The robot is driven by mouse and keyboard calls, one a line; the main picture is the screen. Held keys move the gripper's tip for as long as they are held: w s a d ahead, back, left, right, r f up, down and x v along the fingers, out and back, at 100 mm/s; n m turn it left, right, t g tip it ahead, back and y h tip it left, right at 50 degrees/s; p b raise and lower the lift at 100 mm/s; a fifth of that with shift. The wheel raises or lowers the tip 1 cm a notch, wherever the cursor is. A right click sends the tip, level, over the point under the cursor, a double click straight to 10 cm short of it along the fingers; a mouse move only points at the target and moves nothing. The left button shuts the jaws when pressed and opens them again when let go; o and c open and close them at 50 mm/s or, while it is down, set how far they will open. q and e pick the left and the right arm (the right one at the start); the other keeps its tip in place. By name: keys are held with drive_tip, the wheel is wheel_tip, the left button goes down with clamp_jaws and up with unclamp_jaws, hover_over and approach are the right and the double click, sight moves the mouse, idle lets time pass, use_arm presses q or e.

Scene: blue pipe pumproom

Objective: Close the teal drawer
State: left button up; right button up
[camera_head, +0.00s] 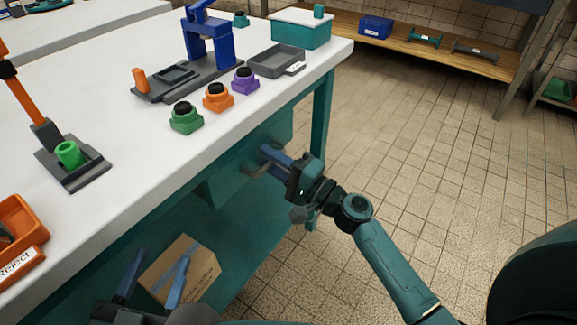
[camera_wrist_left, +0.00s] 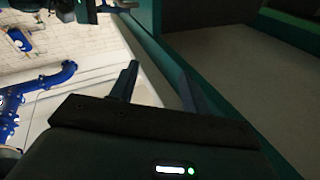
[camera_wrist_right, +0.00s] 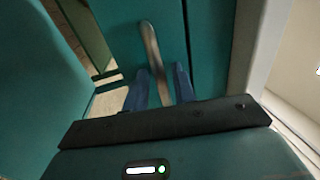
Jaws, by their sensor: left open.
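The teal drawer (camera_head: 225,179) sits under the white worktop, and its front appears to stand out from the bench. How far it is pulled out is hard to tell. Its grey metal handle (camera_head: 252,169) also shows in the right wrist view (camera_wrist_right: 151,45). My right gripper (camera_head: 271,155) is at the handle.
A cardboard box (camera_head: 203,268) lies below the worktop, near my left gripper. The worktop (camera_head: 130,165) holds several coloured buttons, a grey tray (camera_head: 275,62) and an orange reject bin (camera_head: 25,222). The tiled floor (camera_head: 430,170) to the right is clear.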

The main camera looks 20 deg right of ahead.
drive_tip(key=v, duration=1.3)
drive_tip(key=shift+r+b, duration=0.25)
drive_tip(key=shift+b, duration=0.15)
